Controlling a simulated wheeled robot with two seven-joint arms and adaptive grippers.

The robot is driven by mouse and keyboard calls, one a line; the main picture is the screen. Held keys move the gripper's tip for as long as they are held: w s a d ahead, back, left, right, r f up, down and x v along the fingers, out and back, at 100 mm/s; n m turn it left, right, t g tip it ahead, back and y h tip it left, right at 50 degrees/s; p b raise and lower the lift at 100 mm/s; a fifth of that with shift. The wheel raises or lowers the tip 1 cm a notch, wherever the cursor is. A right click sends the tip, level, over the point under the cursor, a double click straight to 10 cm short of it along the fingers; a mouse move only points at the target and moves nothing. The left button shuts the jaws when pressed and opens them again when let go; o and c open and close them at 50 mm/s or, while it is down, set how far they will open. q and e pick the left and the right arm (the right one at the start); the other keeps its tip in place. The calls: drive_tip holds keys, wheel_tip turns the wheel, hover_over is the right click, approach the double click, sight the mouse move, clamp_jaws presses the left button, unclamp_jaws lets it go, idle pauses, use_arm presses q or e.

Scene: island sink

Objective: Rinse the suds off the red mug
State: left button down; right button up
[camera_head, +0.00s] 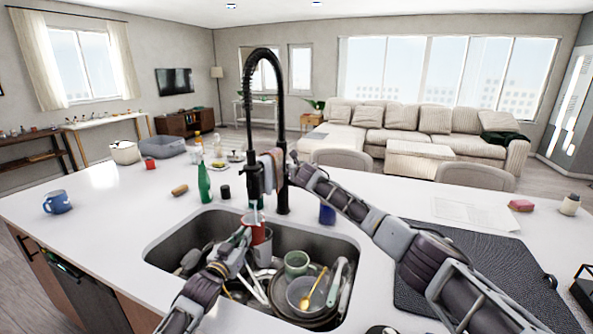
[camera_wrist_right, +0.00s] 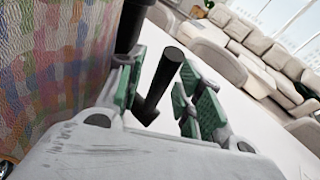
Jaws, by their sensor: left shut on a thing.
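The red mug (camera_head: 258,232) is in the sink under the spout of the black faucet (camera_head: 254,180). My left gripper (camera_head: 246,238) is shut on it from the left. A narrow pale streak, apparently water, shows between spout and mug. Suds on the mug are too small to make out. My right gripper (camera_head: 291,166) is at the faucet's right side. In the right wrist view its green-padded fingers (camera_wrist_right: 158,95) are apart, with the black faucet lever (camera_wrist_right: 162,82) between them; contact cannot be told.
The sink (camera_head: 340,243) holds a green mug (camera_head: 297,263), bowls and utensils. A checked cloth (camera_wrist_right: 55,75) hangs by the faucet. A green bottle (camera_head: 204,185) stands behind the sink. A blue mug (camera_head: 57,202) is far left. A dark mat (camera_head: 480,265) lies on the right.

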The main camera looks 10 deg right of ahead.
drive_tip(key=shift+s, duration=0.2)
drive_tip(key=v, duration=1.1)
drive_tip(key=shift+s, duration=0.25)
idle(0.9)
drive_tip(key=shift+r, duration=0.1)
